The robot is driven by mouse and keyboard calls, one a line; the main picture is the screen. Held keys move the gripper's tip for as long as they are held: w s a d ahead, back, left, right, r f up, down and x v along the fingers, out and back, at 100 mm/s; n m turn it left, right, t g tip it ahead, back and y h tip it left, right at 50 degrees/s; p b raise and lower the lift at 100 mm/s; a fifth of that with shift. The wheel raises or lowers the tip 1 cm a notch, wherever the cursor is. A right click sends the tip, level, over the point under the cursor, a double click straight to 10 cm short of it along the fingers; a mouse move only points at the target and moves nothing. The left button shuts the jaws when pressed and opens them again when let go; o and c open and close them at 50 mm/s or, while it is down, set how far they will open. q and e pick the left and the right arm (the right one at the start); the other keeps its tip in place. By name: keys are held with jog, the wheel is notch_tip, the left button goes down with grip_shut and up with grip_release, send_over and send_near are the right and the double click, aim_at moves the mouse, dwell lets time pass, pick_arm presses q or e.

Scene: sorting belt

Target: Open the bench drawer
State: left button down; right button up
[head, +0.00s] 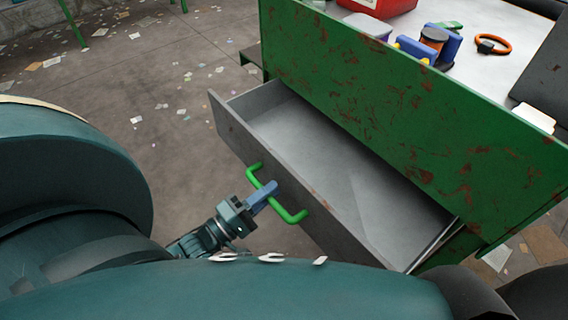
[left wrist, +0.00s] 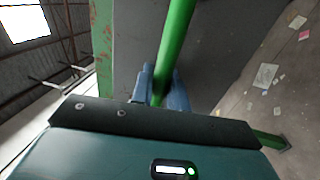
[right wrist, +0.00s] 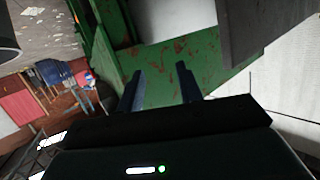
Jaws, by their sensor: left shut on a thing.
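The grey bench drawer (head: 345,170) stands pulled well out from the green, rust-flecked bench (head: 380,100) in the head view, and its inside looks empty. A green bar handle (head: 292,214) is on its front. My left gripper (head: 265,194) is shut on the middle of the handle. The left wrist view shows its blue fingers (left wrist: 160,90) either side of the green bar (left wrist: 178,45). My right gripper (right wrist: 160,88) shows in the right wrist view with its fingers apart and nothing between them; green rusty metal (right wrist: 180,55) is beyond.
On the bench top are a red box (head: 380,6), blue parts with a dark round piece (head: 433,38), and an orange ring (head: 493,44). The floor (head: 120,100) left of the drawer is clear except for scattered paper scraps.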

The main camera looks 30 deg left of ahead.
pick_arm(q)
jog(key=shift+s+a, duration=0.2)
jog(key=shift+s, duration=0.35)
jog(key=c, duration=1.4)
grip_release()
jog(key=shift+c, duration=0.2)
jog(key=v, duration=1.3)
